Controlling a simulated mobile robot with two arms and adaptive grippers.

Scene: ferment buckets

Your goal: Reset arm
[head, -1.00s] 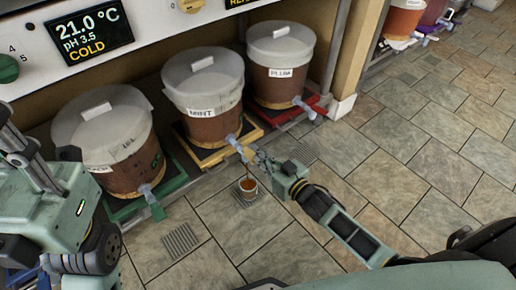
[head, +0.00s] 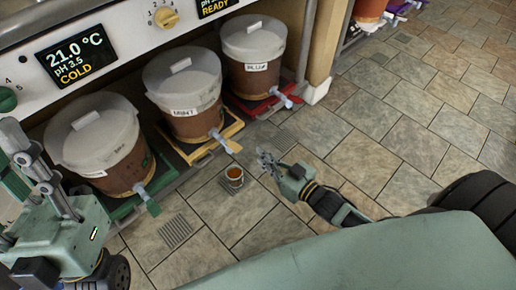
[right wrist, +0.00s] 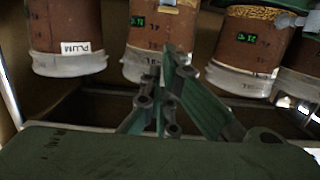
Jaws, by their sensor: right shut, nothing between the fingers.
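My right gripper (head: 266,158) is shut and empty, held above the floor to the right of the small cup. In the right wrist view its closed fingers (right wrist: 172,62) point toward the buckets. The mint bucket (head: 188,118) is brown with a whitish lid and stands on a yellow-edged stand. Its tap (head: 222,142) points toward the floor, apart from the gripper. The small cup (head: 233,177) holds brown liquid on a floor grate. My left gripper (head: 20,142) is at the left edge, partly cut off; its fingertips are unclear.
The plum bucket (head: 251,80) stands on a red stand (head: 262,106), and another lidded bucket (head: 120,170) on a green stand, at left. A control panel (head: 75,54) hangs above. More buckets (head: 370,8) stand beyond the post. Tiled floor (head: 370,130) at right is clear.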

